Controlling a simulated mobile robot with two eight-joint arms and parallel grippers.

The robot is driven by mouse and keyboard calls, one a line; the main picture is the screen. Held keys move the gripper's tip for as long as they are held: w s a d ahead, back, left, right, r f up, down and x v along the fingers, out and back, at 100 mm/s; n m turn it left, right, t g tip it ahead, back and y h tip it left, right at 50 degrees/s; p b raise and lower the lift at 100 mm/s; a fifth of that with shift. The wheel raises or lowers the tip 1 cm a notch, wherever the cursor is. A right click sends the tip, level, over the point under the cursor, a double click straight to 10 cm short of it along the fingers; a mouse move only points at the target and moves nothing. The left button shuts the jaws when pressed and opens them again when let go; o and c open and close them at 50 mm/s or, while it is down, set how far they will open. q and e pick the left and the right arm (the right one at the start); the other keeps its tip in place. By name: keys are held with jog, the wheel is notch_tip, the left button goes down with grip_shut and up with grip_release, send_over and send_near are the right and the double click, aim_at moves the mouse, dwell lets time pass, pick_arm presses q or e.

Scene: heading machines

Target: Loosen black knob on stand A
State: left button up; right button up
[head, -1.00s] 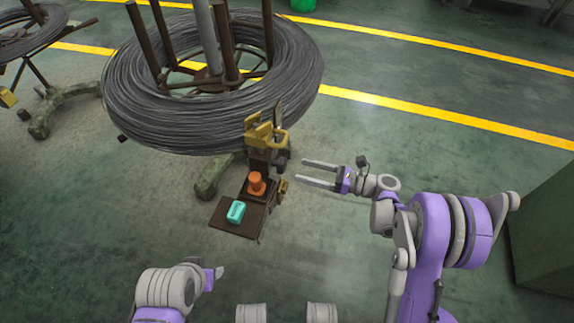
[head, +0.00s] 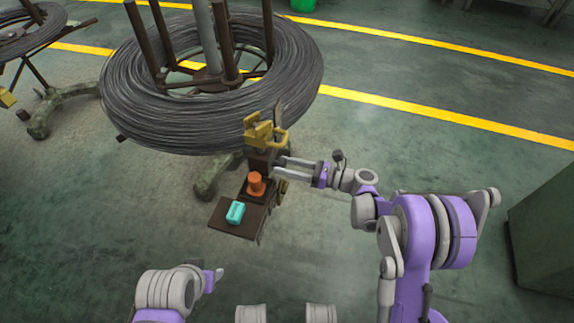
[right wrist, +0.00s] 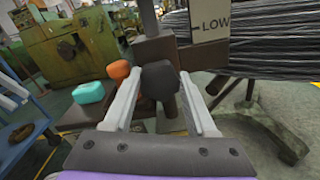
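The black knob (right wrist: 158,80) sits on the brown post of the stand (right wrist: 160,50) in the right wrist view. My right gripper (right wrist: 160,82) is open, with one finger on each side of the knob; I cannot tell if either finger touches it. In the head view the right gripper (head: 277,166) reaches the stand's brown post (head: 261,162) from the right, and the fingers hide the knob. My left gripper (head: 218,274) is low in the head view, away from the stand; its finger opening cannot be made out.
A brown tray (head: 222,226) on the stand holds a teal block (head: 235,212) and an orange piece (head: 255,184). A yellow clamp-like part (head: 262,131) tops the post. A large wire coil (head: 130,95) lies behind. A green cabinet (head: 545,225) stands right. The floor between is clear.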

jog(key=c, duration=0.6)
jog(key=shift+n, duration=0.4)
jog(key=n, duration=0.2)
jog(key=shift+n, duration=0.4)
jog(key=n, duration=0.4)
jog(key=shift+s+n+b, duration=0.1)
jog(key=shift+n+b, duration=0.2)
jog(key=n, duration=0.6)
jog(key=shift+s+f, duration=0.1)
jog(key=n, duration=0.6)
jog(key=shift+n, duration=0.3)
